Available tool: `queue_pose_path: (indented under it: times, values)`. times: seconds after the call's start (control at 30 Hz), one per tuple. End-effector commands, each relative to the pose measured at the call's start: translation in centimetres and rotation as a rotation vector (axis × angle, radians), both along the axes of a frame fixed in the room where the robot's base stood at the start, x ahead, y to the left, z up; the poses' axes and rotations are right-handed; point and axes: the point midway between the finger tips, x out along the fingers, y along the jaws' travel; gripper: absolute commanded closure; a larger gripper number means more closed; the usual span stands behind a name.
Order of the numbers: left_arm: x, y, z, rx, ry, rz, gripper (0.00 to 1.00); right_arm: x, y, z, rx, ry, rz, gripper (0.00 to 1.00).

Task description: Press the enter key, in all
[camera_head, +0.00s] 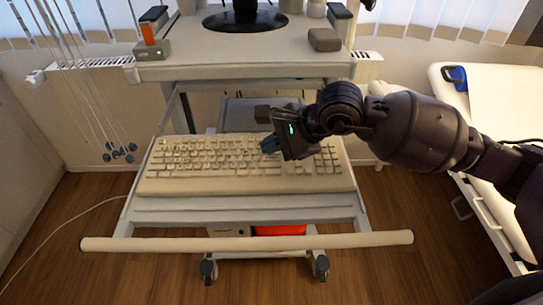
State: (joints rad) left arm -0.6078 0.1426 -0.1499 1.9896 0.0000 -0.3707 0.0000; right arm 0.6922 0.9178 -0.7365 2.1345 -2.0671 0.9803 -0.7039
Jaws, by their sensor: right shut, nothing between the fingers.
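A beige keyboard (205,184) lies on the pull-out tray of a medical cart, below the cart's top shelf. My right arm comes in from the right, and my right gripper (268,146) is over the right part of the keyboard. I cannot tell whether the tips touch a key. The hand covers the area around the enter key, so that key cannot be made out. My left gripper is not in view.
The cart's upper shelf (240,52) holds a monitor foot (245,21), an orange item (148,34) and a grey block (324,40). A bar handle (246,243) runs along the front. A bed (490,205) stands at the right. Cables hang at the left.

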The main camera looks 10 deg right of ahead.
Motion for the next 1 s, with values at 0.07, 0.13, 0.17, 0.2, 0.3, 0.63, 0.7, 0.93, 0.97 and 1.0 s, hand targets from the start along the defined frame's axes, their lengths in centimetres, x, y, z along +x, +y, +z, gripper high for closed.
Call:
queue_pose_path:
  times: [0.07,0.13,0.17,0.2,0.3,0.63,0.7,0.93,0.97,1.0]
  values:
    - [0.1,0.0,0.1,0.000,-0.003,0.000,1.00,0.0,0.0,0.0,0.000,0.000,0.000,1.00]
    - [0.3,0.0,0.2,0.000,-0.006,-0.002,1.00,0.0,0.0,0.0,0.000,0.000,0.000,1.00]
    - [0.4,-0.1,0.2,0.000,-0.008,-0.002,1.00,0.0,0.0,0.0,0.000,0.000,0.000,1.00]
    - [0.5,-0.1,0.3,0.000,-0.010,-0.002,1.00,0.0,0.0,0.0,0.000,0.000,0.000,1.00]
    - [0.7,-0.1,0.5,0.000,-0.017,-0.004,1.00,0.0,0.0,0.0,0.000,0.000,0.000,1.00]
    - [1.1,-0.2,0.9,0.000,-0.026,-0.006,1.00,0.0,0.0,0.0,0.000,0.000,0.000,1.00]
    - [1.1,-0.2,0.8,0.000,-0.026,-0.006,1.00,0.0,0.0,0.0,0.000,0.000,0.000,1.00]
    - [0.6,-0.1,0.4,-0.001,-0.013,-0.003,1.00,0.0,0.0,-0.1,0.000,0.000,0.000,1.00]
    - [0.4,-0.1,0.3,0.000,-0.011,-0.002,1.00,0.0,0.0,-0.1,0.000,0.000,0.000,1.00]
    - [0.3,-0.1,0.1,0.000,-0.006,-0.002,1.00,0.0,0.0,-0.2,0.000,0.000,0.000,1.00]
